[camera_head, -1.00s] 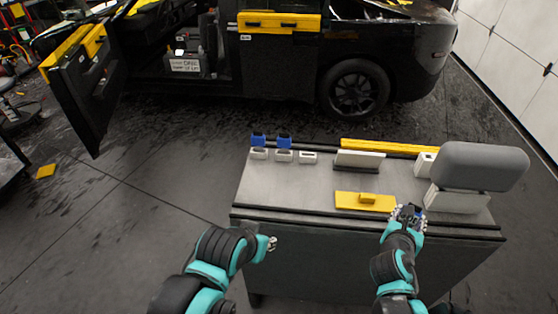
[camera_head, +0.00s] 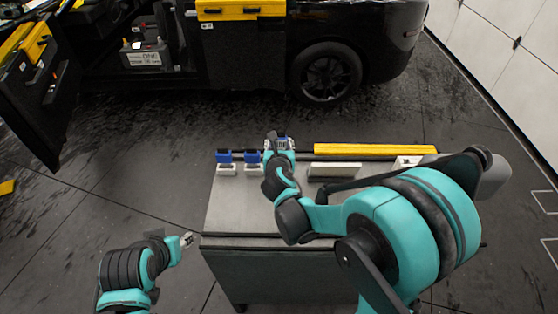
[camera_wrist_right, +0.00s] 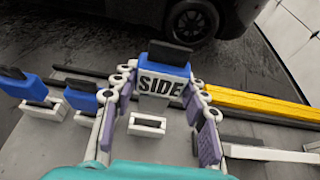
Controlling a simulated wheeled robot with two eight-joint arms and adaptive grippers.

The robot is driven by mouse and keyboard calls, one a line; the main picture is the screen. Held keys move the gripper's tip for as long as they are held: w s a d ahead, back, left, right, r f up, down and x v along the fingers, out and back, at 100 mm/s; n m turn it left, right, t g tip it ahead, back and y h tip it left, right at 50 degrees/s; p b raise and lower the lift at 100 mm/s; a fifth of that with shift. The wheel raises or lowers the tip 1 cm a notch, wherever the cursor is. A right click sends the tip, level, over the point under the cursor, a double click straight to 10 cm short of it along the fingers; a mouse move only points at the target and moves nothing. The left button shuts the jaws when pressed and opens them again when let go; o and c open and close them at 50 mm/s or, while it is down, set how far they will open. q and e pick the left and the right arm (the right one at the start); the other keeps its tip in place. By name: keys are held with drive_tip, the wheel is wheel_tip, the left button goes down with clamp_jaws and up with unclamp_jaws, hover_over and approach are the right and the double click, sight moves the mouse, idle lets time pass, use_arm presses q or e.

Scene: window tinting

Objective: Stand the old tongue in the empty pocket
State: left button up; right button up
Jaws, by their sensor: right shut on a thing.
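The old tongue (camera_wrist_right: 163,86) has a pale body marked "SIDE", a blue band and a dark top edge. My right gripper (camera_wrist_right: 164,78) is shut on it and holds it upright. In the right wrist view, the empty white pocket (camera_wrist_right: 148,123) shows just below and nearer than the tongue, with its opening clear. The tongue appears apart from it; its exact height is unclear. In the head view, my right gripper (camera_head: 280,143) is at the row's right end and hides that pocket. My left gripper (camera_head: 186,240) hangs left of the bench; its finger state is too small to tell.
Two blue-topped pieces (camera_head: 224,156) (camera_head: 252,156) stand in white pockets left of my right gripper. A yellow bar (camera_head: 375,150) lies along the bench's back edge, with a pale slotted block (camera_head: 333,170) before it. My right arm covers much of the bench (camera_head: 228,215).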

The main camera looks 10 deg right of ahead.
wheel_tip(320, 180, down, 2)
drive_tip(key=shift+f, duration=0.1)
drive_tip(key=shift+f+b, duration=0.5)
drive_tip(key=shift+f, duration=0.1)
wheel_tip(320, 180, down, 3)
drive_tip(key=shift+s+f+b, duration=0.1)
drive_tip(key=shift+s+b, duration=0.05)
drive_tip(key=shift+b, duration=0.65)
clamp_jaws()
drive_tip(key=o, duration=1)
unclamp_jaws()
drive_tip(key=shift+o, duration=0.8)
use_arm(q)
wheel_tip(320, 180, down, 3)
